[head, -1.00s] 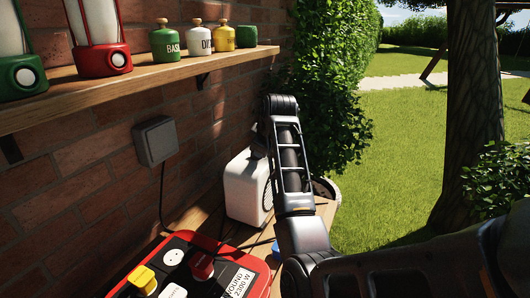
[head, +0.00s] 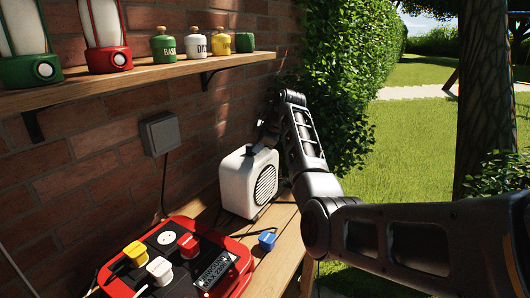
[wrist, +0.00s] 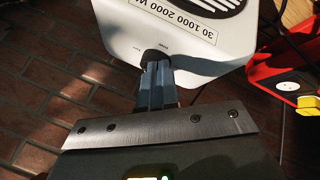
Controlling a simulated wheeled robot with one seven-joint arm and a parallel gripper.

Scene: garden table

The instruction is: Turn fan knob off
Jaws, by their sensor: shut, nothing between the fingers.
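The fan (head: 236,186) is a white box with a round dark grille, standing on the wooden table against the brick wall. In the wrist view the fan (wrist: 185,38) appears upside down, with a label reading 30, 1000, 2000 W. Its dark round knob (wrist: 154,56) sits on the top face, with small markings around it. My gripper (wrist: 156,68) is shut and empty, its fingertips right at the knob and partly covering it. I cannot tell whether they touch it. In the head view my gripper (head: 268,140) is above the fan's top, largely hidden by my arm.
A red power box (head: 232,275) with yellow, white and red plugs stands front left. A blue plug (head: 267,240) lies beside it. A shelf (head: 150,88) with lanterns and canisters overhangs the wall behind. A grey wall socket (head: 160,133) has a hanging cable.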

